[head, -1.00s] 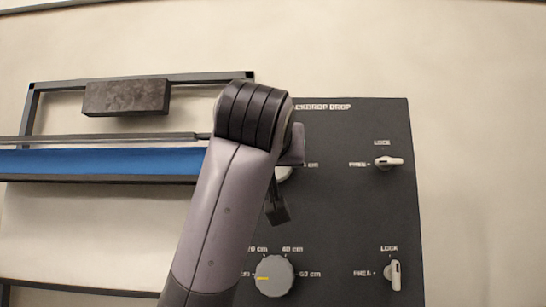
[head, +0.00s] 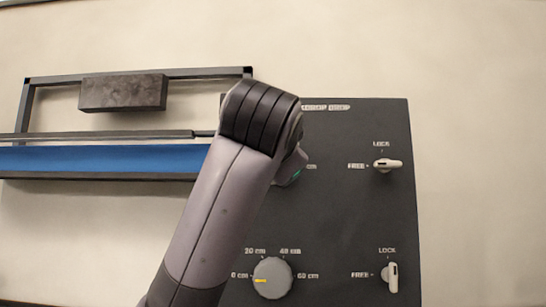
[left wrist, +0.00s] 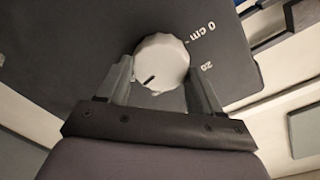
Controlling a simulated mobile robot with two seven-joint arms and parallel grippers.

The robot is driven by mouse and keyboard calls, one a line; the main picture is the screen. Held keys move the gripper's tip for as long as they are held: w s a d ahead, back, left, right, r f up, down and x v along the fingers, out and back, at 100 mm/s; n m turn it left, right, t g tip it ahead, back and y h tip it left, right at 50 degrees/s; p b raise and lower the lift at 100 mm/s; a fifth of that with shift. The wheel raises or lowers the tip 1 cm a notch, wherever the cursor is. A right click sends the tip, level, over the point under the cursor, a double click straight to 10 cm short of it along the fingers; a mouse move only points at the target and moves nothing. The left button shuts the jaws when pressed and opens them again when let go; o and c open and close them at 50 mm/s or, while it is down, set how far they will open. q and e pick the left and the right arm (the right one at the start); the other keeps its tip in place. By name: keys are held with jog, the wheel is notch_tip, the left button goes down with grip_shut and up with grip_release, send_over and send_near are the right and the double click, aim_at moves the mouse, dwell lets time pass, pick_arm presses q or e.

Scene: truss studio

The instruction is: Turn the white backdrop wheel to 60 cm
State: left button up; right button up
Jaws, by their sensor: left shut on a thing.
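The white backdrop wheel (left wrist: 162,60) shows in the left wrist view, on the dark panel (left wrist: 85,45). My left gripper (left wrist: 159,74) has one finger on each side of the wheel and is shut on it. The wheel's dark pointer mark points to the lower left, roughly away from the "0 cm" label at its upper right. A "20" label shows right of it; the label near the pointer is hidden. In the head view my left arm hides this wheel and the gripper. My right gripper is not in view.
Below on the panel (head: 350,225) is a grey wheel (head: 273,278), its yellow mark towards 0 cm. Two lock levers, upper (head: 388,164) and lower (head: 392,277), sit at the right. A frame with a dark block (head: 123,93) and a blue bar (head: 90,158) stands left.

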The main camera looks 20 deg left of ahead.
pick_arm(q)
jog(key=shift+m, duration=0.7)
jog(key=o, duration=1.1)
jog(key=shift+d, duration=0.1)
jog(key=shift+c, duration=0.2)
jog(key=b+v, duration=0.1)
jog(key=v, duration=0.6)
jog(key=shift+s+f, duration=0.1)
jog(key=shift+s, duration=0.05)
